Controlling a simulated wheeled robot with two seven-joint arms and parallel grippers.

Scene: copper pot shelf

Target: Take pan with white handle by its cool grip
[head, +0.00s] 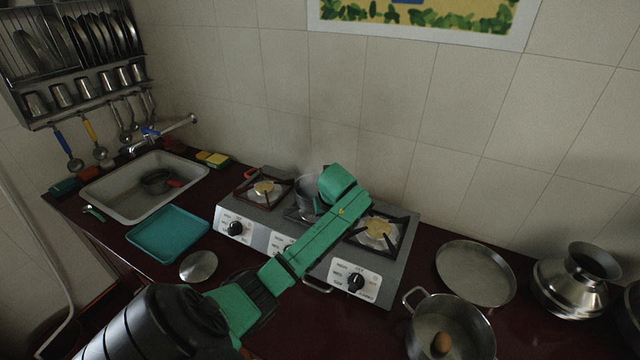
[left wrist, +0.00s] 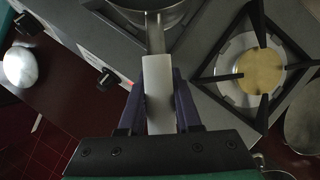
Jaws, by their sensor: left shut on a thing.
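The pan (left wrist: 165,18) is silver metal and enters the left wrist view at the top edge. Its metal stem leads to a flat white handle (left wrist: 158,110). My left gripper (left wrist: 160,72) has its two purple fingers on either side of the white handle, shut on it. In the head view the pan (head: 306,189) shows partly behind my green left arm, at the middle of the stove. The white handle and left fingers are hidden there. I cannot tell whether the pan rests on the burner. My right gripper is in neither view.
The stove (head: 352,262) has a bare burner at left (head: 264,188) and right (head: 378,229). A pot (head: 449,325) holding an egg and a round plate (head: 475,272) stand right of it. A teal tray (head: 168,233) and sink (head: 130,192) are left.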

